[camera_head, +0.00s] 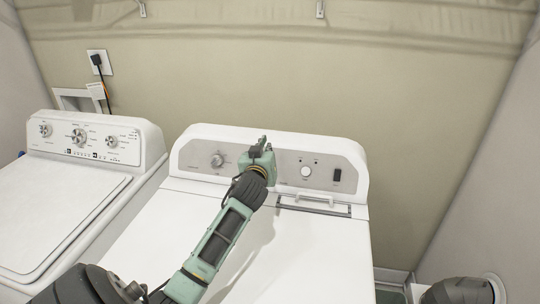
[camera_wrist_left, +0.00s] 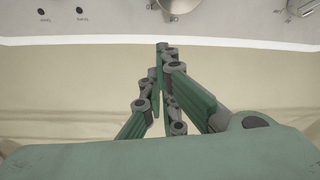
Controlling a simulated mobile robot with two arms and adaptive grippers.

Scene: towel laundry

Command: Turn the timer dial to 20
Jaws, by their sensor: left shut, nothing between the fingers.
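The white dryer's grey control panel (camera_head: 285,160) carries a left dial (camera_head: 217,160) with markings around it and a white right dial (camera_head: 306,171). Which one is the timer is too small to read. In the left wrist view, a dial (camera_wrist_left: 176,5) is cut by the top edge, with number marks beside it that appear upside down. A second silver dial (camera_wrist_left: 302,8) shows at the top right corner. My left gripper (camera_head: 263,142) is shut and empty, in front of the panel between the two dials. Its fingers (camera_wrist_left: 163,48) show apart from both dials. My right gripper is out of view.
A black switch (camera_head: 337,175) sits at the panel's right end. A lint-filter handle (camera_head: 313,202) lies on the dryer top below the panel. A white washer (camera_head: 60,205) with several dials stands to the left. The beige wall (camera_head: 300,75) rises close behind.

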